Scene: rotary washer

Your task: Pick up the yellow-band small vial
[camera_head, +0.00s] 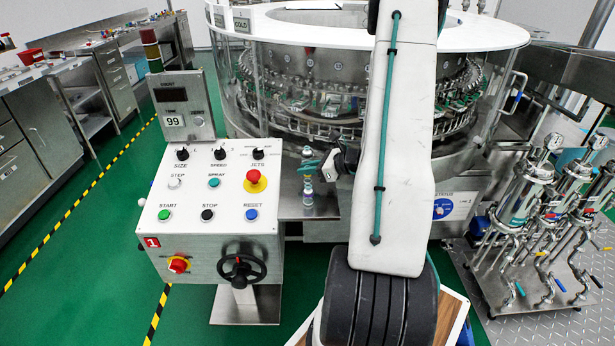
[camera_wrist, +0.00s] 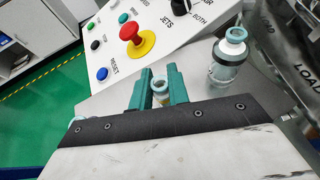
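In the wrist view, my gripper (camera_wrist: 160,84) has its two teal fingers on either side of a small vial (camera_wrist: 160,86). This vial has a teal ring at the top and a pale yellowish part lower down; its base is hidden by my gripper. I cannot tell whether the fingers touch it.
The white control panel (camera_head: 213,198) with knobs and a red stop button (camera_head: 254,176) stands close left of my gripper. The round washer (camera_head: 300,95) stands behind the shelf. Steel filter housings (camera_head: 525,195) stand at the right. Green floor is clear at the left.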

